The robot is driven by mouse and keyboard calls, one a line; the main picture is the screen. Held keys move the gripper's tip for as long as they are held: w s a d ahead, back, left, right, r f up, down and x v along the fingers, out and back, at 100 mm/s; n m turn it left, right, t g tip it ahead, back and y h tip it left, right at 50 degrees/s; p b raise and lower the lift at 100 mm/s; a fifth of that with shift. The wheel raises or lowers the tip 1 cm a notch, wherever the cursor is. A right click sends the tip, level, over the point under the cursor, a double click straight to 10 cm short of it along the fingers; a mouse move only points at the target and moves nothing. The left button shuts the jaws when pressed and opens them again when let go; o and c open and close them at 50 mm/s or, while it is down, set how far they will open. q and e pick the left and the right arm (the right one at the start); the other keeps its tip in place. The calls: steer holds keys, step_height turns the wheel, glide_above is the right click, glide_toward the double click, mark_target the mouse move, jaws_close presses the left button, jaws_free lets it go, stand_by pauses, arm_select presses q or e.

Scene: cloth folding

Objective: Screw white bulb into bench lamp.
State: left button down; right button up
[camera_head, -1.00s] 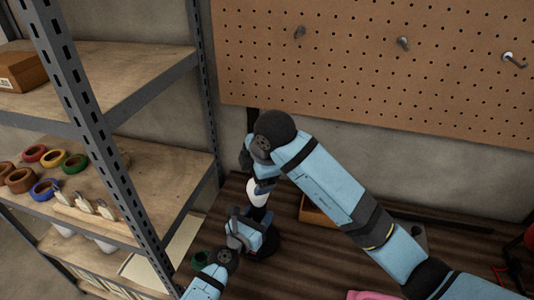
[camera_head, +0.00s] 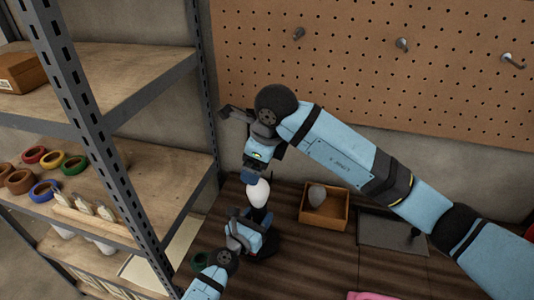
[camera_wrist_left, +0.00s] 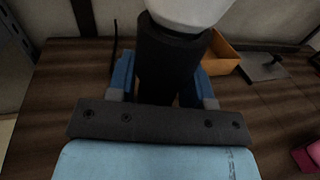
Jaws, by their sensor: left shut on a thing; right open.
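The white bulb (camera_head: 258,193) sits upright at the top of the bench lamp's black socket; how far it is seated cannot be told. The lamp's dark base (camera_head: 266,246) stands on the bench, partly hidden by my left gripper (camera_head: 248,222). That gripper is shut on the lamp's black neck. In the left wrist view, the neck (camera_wrist_left: 168,60) stands between the blue fingers, with the white bulb (camera_wrist_left: 190,8) above it. My right gripper (camera_head: 254,178) is open, pointing down just above the bulb's top; whether it touches the bulb cannot be told.
A metal shelf (camera_head: 130,210) with coloured rings is close at left. A pegboard (camera_head: 400,90) hangs behind. Something pink (camera_head: 370,296) lies at the front.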

mark_target(261, 181)
steer(key=n, duration=0.4)
steer(key=d+r+n, duration=0.1)
steer(key=n, duration=0.2)
steer(key=shift+g, duration=0.3)
steer(key=n, duration=0.4)
steer(key=shift+d+r, duration=0.2)
steer(key=n, duration=0.4)
steer(key=shift+s+d+r+n+g+h, duration=0.1)
steer(key=shift+d+r+n+g+h, duration=0.2)
steer(key=shift+f, duration=0.1)
steer(key=f, duration=0.4)
steer(key=w+a+f, duration=0.1)
steer(key=f, duration=0.2)
steer(key=a+f, duration=0.1)
steer(key=f, duration=0.3)
steer(key=shift+w+f, duration=0.15)
steer(key=shift+f, duration=0.2)
